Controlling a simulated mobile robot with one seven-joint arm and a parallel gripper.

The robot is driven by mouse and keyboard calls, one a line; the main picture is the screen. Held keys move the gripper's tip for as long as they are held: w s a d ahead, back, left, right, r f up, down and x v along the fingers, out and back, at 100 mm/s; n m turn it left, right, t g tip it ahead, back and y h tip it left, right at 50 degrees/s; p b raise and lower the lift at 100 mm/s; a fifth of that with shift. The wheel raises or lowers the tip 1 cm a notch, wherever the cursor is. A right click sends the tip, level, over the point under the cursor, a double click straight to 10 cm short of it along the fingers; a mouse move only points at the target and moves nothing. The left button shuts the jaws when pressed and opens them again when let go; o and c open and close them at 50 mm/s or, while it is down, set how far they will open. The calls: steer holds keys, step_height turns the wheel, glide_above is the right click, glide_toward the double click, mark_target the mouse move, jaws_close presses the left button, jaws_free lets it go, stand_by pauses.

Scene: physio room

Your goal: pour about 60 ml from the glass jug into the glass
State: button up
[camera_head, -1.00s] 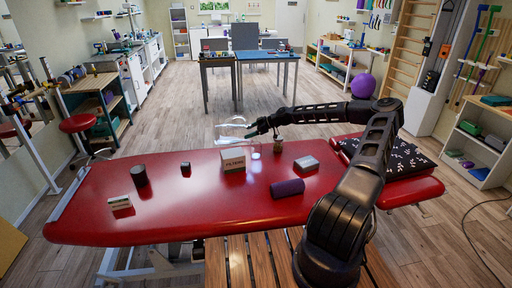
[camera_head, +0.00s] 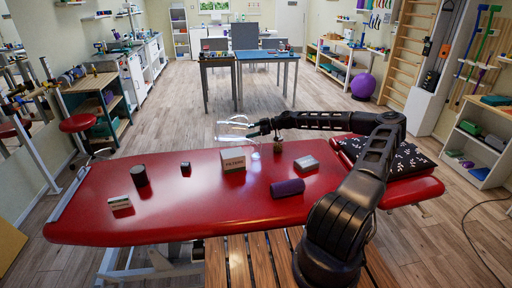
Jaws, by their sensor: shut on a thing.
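My gripper (camera_head: 256,129) is shut on the glass jug (camera_head: 233,125), a clear vessel that shows as pale outlines just left of the fingers. The jug is held above the far edge of the red treatment table (camera_head: 95,220) and looks tilted, lying nearly on its side. A small, faint clear shape just below my gripper, right of the white box, may be the glass (camera_head: 255,153); it is too small to tell its contents. I cannot see any liquid stream or the level in the jug.
A patterned cushion (camera_head: 405,160) lies right.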

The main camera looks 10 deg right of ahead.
mark_target(245, 129)
steer(key=shift+w+a+r, duration=0.1)
steer(key=shift+a, duration=0.2)
stand_by(0.7)
steer(key=shift+d+y, duration=0.3)
stand_by(0.9)
steer(key=shift+w+a+g+h, duration=0.15)
steer(key=shift+a+g+h, duration=0.15)
steer(key=shift+a+h, duration=1)
steer(key=shift+d, duration=0.2)
steer(key=shift+a+h, duration=0.15)
steer(key=shift+h, duration=0.15)
steer(key=shift+w+a+r+h, duration=0.2)
steer(key=shift+a+h, duration=0.2)
steer(key=shift+a, duration=0.15)
steer(key=shift+a+r, duration=0.1)
stand_by(0.6)
